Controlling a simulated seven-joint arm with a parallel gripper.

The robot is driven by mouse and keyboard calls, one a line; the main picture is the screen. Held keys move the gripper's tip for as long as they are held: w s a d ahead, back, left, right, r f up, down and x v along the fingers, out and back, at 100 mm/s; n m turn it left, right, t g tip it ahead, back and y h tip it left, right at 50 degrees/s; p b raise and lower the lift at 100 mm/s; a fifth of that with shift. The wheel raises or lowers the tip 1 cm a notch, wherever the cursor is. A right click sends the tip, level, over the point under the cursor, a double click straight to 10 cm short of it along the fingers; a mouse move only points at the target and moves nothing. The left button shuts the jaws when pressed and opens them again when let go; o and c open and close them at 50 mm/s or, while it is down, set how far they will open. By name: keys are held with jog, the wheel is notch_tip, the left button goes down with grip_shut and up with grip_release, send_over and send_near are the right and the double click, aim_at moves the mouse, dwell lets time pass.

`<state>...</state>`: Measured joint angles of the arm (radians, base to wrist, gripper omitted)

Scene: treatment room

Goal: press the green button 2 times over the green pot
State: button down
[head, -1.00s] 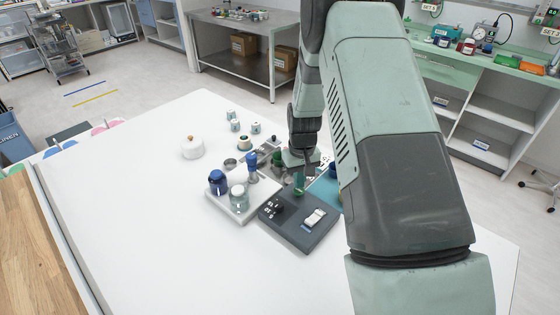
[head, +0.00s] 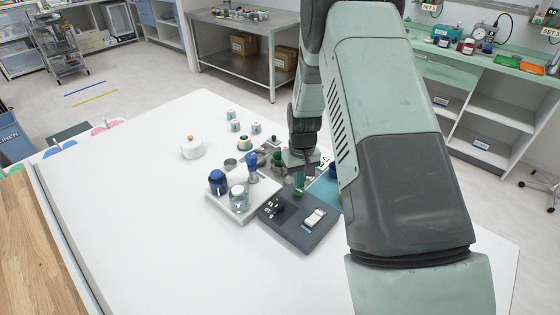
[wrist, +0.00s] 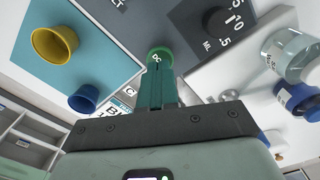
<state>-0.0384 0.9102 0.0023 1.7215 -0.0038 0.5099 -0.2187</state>
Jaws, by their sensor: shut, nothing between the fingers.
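My gripper (wrist: 158,98) is shut and empty, its green fingers pointing at the work area in the wrist view. A round green piece (wrist: 160,53) shows right at the fingertips. I cannot tell whether they touch it, or whether it is the button or the pot. In the head view a green piece (head: 299,184) shows below my gripper, at the back edge of the dark grey board. Another green item (head: 277,158) stands behind it, partly hidden. My arm hides much of the area to the right.
A white tray (head: 240,216) holds a blue jar (head: 218,183) and a clear jar (head: 239,197). A yellow pot (wrist: 55,43) and a blue pot (wrist: 84,98) show at left. The front table is clear.

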jog(key=shift+f, duration=0.2)
dwell(0.5)
jog(key=shift+f, duration=1.2)
jog(key=shift+r, duration=1.4)
jog(key=shift+f, duration=0.15)
jog(key=shift+f, duration=1.3)
jog(key=shift+r, duration=1.45)
